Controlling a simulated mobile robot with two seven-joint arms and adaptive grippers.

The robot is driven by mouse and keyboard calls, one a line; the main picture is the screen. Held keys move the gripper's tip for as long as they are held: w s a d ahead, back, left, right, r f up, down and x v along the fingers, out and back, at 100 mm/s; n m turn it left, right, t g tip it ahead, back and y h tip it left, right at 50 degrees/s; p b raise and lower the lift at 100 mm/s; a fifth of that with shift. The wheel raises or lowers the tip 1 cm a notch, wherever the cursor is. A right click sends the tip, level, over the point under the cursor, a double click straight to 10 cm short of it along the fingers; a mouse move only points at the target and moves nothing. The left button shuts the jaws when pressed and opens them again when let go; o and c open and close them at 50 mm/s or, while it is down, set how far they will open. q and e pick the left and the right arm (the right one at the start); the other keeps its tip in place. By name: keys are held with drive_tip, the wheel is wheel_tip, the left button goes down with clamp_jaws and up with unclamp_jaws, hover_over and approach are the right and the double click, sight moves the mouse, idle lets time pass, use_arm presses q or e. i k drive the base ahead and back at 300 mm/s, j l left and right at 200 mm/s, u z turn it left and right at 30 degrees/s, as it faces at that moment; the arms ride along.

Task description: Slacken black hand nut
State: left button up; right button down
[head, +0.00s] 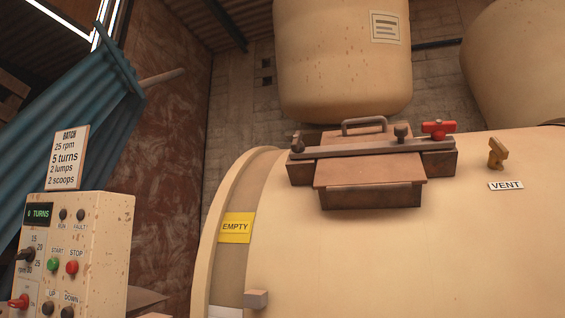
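A dark, blackish knob (402,132), which looks like the black hand nut, stands upright on the clamp bar (370,149) near its right part. The bar lies across a brown hatch lid (368,172) with a handle (364,124) on top of a large cream drum (400,250). A red hand nut (438,128) sits at the bar's right end. A smaller dark fitting (297,143) is at the bar's left end. Neither of my grippers is in the head view.
A control box (110,250) with knobs and a "0 TURNS" display stands at the lower left. A yellow "EMPTY" sign (235,227) and a brass vent handle (497,152) are on the drum. A cream tank (343,60) hangs above and behind the hatch.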

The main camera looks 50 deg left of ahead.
sight(298, 146)
drive_tip(key=u, duration=1.65)
